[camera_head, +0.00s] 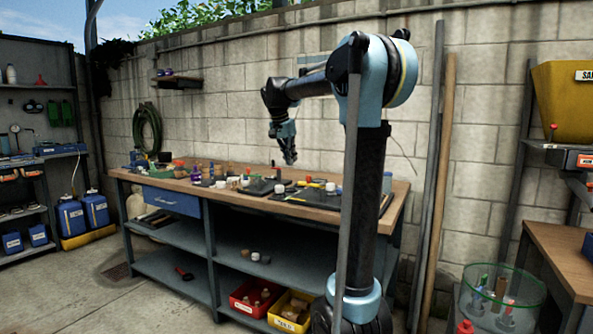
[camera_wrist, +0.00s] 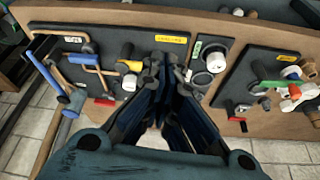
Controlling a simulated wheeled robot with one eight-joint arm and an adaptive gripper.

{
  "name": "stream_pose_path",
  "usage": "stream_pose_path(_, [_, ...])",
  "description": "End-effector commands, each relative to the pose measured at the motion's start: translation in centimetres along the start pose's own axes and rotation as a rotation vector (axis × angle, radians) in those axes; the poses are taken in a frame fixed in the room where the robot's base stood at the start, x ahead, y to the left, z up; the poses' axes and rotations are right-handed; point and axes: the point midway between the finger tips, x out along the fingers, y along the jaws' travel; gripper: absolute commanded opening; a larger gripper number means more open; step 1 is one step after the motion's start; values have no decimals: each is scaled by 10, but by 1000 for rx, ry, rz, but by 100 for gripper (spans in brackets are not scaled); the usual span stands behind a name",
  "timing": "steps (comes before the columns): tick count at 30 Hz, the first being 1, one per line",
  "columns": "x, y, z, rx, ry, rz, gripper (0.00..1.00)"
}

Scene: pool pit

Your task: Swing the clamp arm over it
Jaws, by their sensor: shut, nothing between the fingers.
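My gripper (camera_head: 291,159) hangs fingers-down above the workbench (camera_head: 330,214). It also shows in the wrist view (camera_wrist: 167,68), shut and empty, its fingertips over the bench near a dark board (camera_wrist: 86,82). That board carries bent blue and brown bars (camera_wrist: 88,61), a black post with a yellow piece (camera_wrist: 130,66) and a white-capped part (camera_wrist: 129,82). A yellow label (camera_wrist: 171,39) lies on it beyond the fingertips. I cannot tell for certain which part is the clamp arm. My fingers hide part of the bench between the boards.
Right of my fingers, a small board holds a white-topped cylinder (camera_wrist: 215,62). Farther right, another board carries pipe fittings with a green handle (camera_wrist: 268,83). Red pieces (camera_wrist: 105,102) sit at the bench's near edge. A block wall (camera_head: 235,110) stands behind the bench.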

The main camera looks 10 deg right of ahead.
Motion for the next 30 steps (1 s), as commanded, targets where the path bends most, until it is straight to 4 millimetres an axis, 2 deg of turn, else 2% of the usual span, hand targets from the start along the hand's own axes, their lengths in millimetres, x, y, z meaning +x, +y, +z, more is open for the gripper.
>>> stream_pose_path(17, [95,0,0,2,0,0,0])
stream_pose_path(22, [103,0,-23,3,0,0,0])
stream_pose_path(30, [108,0,-36,1,0,0,0])
